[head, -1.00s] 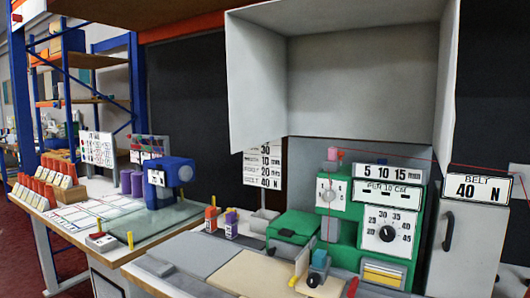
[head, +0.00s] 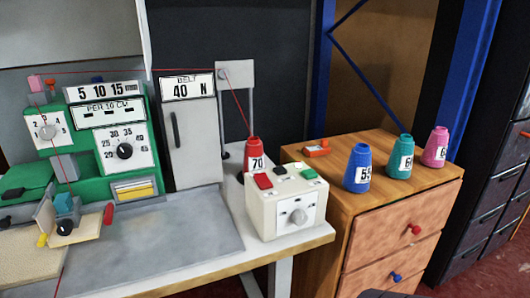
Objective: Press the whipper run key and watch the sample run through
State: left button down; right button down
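A green whipper machine (head: 110,125) stands at the left of the head view, with a white dial reading 20 to 45 and a smaller dial. A cream control box (head: 285,208) sits at the bench's right end. Its top has a red key (head: 263,181), a green key (head: 303,172) and a small dark key; a round knob is on its front. I cannot read which key is the run key. A red thread runs from a red cone (head: 253,154) marked 70 over a post to the machine.
A wooden drawer cabinet (head: 400,215) stands right of the bench, bearing a blue cone (head: 358,168), a teal cone (head: 400,157) and a pink cone (head: 436,147). A grey cabinet labelled BELT 40 N (head: 192,150) stands behind. The grey bench plate (head: 165,240) is mostly clear.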

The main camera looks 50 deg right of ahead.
aim_at(309, 174)
jog(key=l+z, duration=0.1)
jog(key=z, duration=0.35)
jog(key=l+z, duration=0.1)
jog(key=z, duration=0.35)
jog(key=i+z, duration=0.1)
jog(key=z, duration=0.3)
jog(key=i+l+z, duration=0.1)
jog(key=z, duration=0.35)
jog(key=l+z, duration=0.1)
jog(key=z, duration=0.35)
jog(key=i+j, duration=0.05)
